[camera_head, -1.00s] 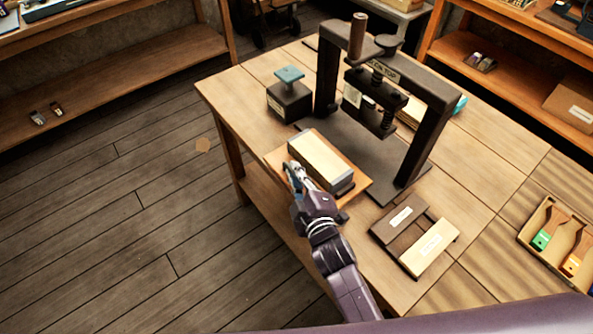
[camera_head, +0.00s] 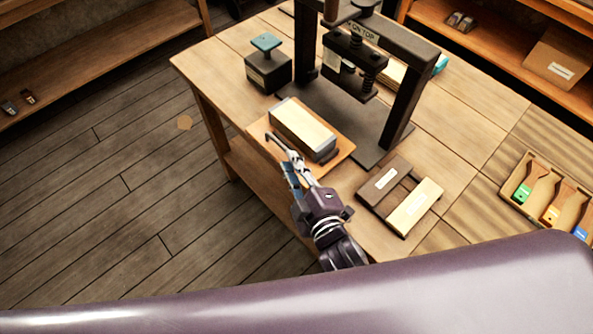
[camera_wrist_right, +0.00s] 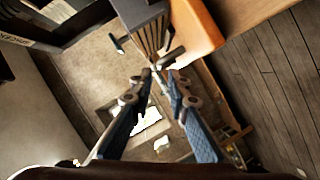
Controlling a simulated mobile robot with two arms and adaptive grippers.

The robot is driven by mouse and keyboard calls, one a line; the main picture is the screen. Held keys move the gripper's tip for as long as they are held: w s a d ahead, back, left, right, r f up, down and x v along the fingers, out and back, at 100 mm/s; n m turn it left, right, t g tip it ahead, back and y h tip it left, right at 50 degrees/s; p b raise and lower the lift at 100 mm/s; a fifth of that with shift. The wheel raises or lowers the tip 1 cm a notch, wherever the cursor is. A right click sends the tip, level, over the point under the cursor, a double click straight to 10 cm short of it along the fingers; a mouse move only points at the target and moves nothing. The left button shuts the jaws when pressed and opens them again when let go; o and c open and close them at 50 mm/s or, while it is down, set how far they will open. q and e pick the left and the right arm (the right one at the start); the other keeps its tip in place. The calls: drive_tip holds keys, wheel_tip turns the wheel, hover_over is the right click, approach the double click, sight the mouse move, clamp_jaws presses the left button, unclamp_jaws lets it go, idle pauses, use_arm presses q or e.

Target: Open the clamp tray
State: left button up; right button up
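An orange-brown tray (camera_head: 340,155) lies on the table at the front of the press, with a cream-topped grey block (camera_head: 303,122) on it. I cannot tell whether it is the clamp tray. My right gripper (camera_head: 283,158) is at the tray's front-left edge. In the right wrist view the tray (camera_wrist_right: 195,30) and the block lie just beyond the gripper (camera_wrist_right: 160,76). A narrow gap shows between its fingertips, and it holds nothing I can make out. A small dark rod (camera_wrist_right: 173,57) lies just past the tips; contact is unclear. My left gripper is not in view.
The dark press frame (camera_head: 398,95) rises behind the tray. A dark box with a blue knob (camera_head: 267,72) stands at left. A brown-and-cream frame (camera_head: 420,205) lies to the right, near a bin with coloured tags (camera_head: 510,200).

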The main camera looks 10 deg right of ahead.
drive_tip(key=v, duration=0.3)
idle(0.7)
